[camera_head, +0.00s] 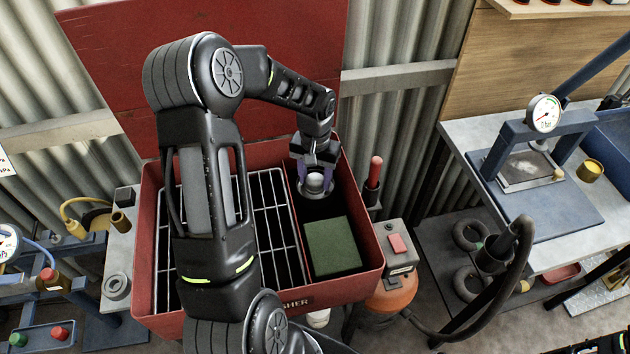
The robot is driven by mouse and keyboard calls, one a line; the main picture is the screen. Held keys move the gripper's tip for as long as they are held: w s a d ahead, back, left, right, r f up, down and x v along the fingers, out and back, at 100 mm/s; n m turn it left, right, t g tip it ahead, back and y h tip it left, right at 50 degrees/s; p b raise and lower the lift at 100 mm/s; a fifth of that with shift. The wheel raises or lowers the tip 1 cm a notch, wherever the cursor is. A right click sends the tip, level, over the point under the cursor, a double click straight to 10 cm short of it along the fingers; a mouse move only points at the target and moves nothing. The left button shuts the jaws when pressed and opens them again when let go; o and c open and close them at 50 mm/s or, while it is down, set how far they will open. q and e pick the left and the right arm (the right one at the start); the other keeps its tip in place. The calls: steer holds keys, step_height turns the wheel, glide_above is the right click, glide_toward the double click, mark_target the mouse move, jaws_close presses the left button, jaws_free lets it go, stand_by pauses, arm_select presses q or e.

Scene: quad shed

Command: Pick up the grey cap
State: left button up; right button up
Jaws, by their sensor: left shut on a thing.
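The grey cap (315,184) is a small rounded piece inside the right compartment of the red washer bin. My left gripper (315,176) points down over the bin and is shut on the cap, with its fingers at either side. The gripper's fingers hide part of the cap. I cannot tell whether the cap touches the floor of the compartment.
The red bin (374,248) has a raised lid (110,60) behind it. A wire rack (276,225) fills its left side, and a green block (332,247) lies in front of the cap. A red-handled tool (374,172) stands just outside the right wall.

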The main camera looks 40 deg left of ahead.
mark_target(316, 177)
arm_select(q)
step_height(316, 177, up, 10)
steer(key=shift+r+b, duration=0.1)
steer(key=shift+b, duration=0.65)
stand_by(0.4)
